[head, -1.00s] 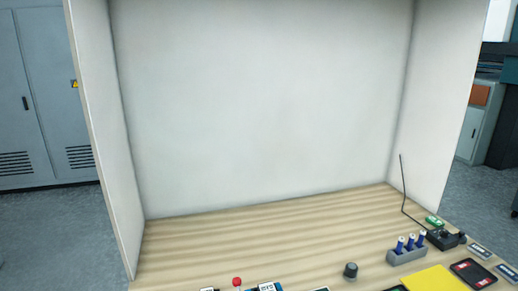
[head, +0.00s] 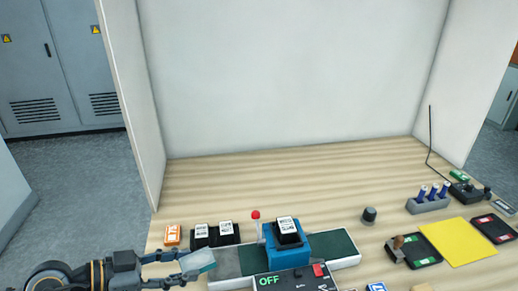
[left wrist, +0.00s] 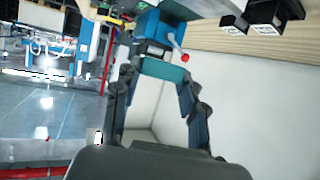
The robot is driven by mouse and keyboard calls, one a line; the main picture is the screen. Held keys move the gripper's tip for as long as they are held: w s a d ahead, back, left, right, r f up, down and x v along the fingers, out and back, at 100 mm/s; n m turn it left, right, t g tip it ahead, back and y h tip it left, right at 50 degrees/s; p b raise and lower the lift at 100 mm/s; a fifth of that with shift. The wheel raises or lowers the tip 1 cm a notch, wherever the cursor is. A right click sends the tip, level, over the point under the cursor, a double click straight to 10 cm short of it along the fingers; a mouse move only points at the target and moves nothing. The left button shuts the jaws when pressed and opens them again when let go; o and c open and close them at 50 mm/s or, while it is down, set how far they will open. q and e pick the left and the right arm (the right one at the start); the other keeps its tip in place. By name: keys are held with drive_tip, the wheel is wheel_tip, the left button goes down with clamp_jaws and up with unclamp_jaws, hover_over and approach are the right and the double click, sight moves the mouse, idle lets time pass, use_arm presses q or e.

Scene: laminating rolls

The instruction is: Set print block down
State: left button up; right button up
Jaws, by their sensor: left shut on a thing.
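My left gripper (head: 192,265) is shut on a pale teal block (head: 201,262), held at the left end of a grey and dark green belt (head: 335,246). In the left wrist view, the teal block (left wrist: 163,70) spans between the two fingertips (left wrist: 160,78). I cannot tell if it is clear of the belt. Which piece is the print block is not plain; the held block is the likely one. A blue press (head: 288,252) stands across the belt with a black labelled block (head: 287,229) on top. My right gripper is not in view.
Two black labelled blocks (head: 202,233) and an orange piece (head: 173,234) stand behind my left gripper. A red-knobbed lever (head: 256,215) rises beside the press. A panel reading OFF (head: 290,284) is in front. A yellow sheet (head: 457,243) lies right. The back of the table is clear.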

use_arm(q)
drive_tip(key=shift+w+d+r, duration=0.15)
drive_tip(key=shift+d+r, duration=0.1)
drive_tip(key=shift+d, duration=0.15)
drive_tip(key=w+d+r+m+g+h+p, duration=0.1)
drive_tip(key=d+p, duration=0.5)
drive_tip(key=d, duration=0.8)
drive_tip(key=w+m+g+h, duration=0.1)
drive_tip(key=m+g, duration=0.1)
drive_tip(key=shift+w+d+r+m+g, duration=0.15)
drive_tip(key=shift+w+d+m+g, duration=0.15)
drive_tip(key=shift+w+m+g, duration=0.1)
